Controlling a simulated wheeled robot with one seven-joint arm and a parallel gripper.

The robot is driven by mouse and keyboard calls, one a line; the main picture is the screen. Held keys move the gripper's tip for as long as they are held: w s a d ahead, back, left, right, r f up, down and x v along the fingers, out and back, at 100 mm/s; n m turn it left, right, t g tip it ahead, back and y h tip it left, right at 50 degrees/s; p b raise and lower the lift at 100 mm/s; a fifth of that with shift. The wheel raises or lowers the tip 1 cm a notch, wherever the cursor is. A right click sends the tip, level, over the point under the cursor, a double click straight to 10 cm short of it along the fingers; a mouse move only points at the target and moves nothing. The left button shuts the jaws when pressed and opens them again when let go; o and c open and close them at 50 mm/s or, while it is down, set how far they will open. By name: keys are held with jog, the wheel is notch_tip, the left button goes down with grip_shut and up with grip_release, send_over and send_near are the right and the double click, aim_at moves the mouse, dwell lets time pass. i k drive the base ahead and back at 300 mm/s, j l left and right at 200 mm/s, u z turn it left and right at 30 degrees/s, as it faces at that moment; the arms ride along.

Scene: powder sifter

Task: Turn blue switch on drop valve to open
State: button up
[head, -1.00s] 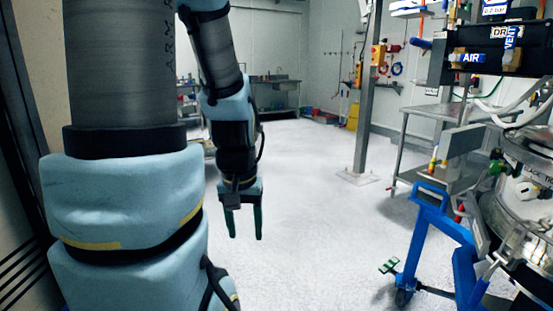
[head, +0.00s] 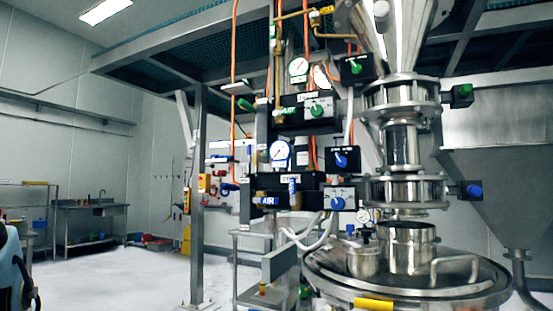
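Several blue controls show in the head view. A blue switch (head: 341,159) sits on a black box at mid height on the control stand. A second blue switch (head: 338,204) is on a pale-faced panel just below it. A blue knob (head: 474,190) sticks out right of the lower steel valve section (head: 408,191). The labels are too small to read, so I cannot tell which one is the drop valve switch or how it is set. Part of my light blue arm shows at the left edge, far from the switches. My gripper is out of view.
Green switches (head: 318,110) sit higher on the stand, near two round gauges. A round steel vessel lid (head: 455,287) with a handle is at front right. A grey post (head: 197,220) stands left of the stand. White floor (head: 110,279) is clear at left.

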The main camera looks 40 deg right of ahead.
aim_at(341, 161)
jog(key=z, duration=1.15)
